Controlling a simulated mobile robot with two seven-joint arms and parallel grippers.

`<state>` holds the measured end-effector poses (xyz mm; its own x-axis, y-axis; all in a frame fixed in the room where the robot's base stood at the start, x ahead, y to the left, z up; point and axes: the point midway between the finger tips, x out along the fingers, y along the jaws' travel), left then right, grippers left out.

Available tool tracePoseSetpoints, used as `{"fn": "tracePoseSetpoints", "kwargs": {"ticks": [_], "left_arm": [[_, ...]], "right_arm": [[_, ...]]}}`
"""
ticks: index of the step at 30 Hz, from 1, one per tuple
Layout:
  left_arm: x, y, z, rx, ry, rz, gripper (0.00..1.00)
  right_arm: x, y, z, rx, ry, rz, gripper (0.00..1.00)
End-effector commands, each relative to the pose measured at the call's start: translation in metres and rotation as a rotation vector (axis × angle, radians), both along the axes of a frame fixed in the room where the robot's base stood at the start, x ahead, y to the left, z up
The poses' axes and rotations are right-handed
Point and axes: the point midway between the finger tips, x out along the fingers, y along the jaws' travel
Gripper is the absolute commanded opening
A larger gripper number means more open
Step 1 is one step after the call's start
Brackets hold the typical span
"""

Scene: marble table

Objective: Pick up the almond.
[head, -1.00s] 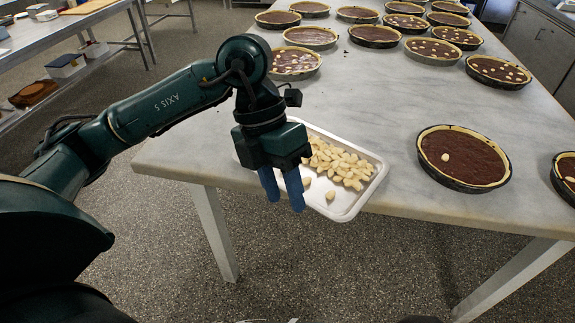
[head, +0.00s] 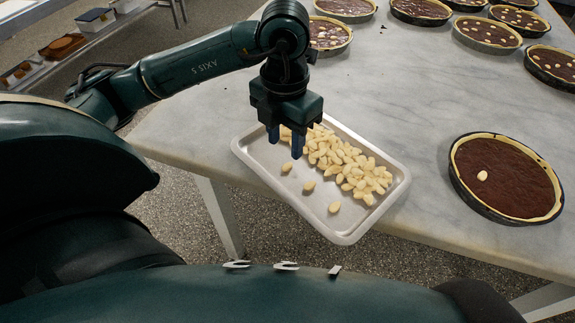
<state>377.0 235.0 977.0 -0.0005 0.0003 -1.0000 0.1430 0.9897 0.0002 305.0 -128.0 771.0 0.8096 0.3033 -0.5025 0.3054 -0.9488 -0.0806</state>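Several pale almonds (head: 345,165) lie heaped on the right side of a metal tray (head: 250,152) at the table's front edge. A few loose almonds, one of them at the tray's front (head: 334,207), lie apart from the heap. My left gripper (head: 285,148) points down over the tray's back left part, with its two blue fingers apart. I see nothing between them. Its body hides the tray's back edge. I cannot tell how high the fingertips are above the tray. My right gripper is not in view.
A chocolate tart (head: 505,178) with one almond on it stands right of the tray on the marble table (head: 420,105). Several more tarts (head: 487,35) stand farther back. The marble between the tray and the back tarts is clear.

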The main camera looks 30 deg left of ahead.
Motion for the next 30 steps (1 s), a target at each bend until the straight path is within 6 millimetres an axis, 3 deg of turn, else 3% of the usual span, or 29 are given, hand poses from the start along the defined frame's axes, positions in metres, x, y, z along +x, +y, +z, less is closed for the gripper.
{"fn": "tracePoseSetpoints", "kwargs": {"ticks": [5,15,23,30], "left_arm": [[0.0,0.0,-0.012,0.0,0.002,-0.001,0.39],[0.001,0.002,-0.057,0.0,0.002,0.0,0.39],[0.002,0.002,-0.061,-0.001,0.0,-0.002,0.39],[0.002,0.002,-0.061,-0.001,0.0,-0.002,0.21]], "right_arm": [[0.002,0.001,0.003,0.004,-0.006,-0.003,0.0],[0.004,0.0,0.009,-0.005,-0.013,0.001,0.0],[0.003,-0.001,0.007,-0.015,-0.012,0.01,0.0],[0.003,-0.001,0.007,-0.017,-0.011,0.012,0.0]]}}
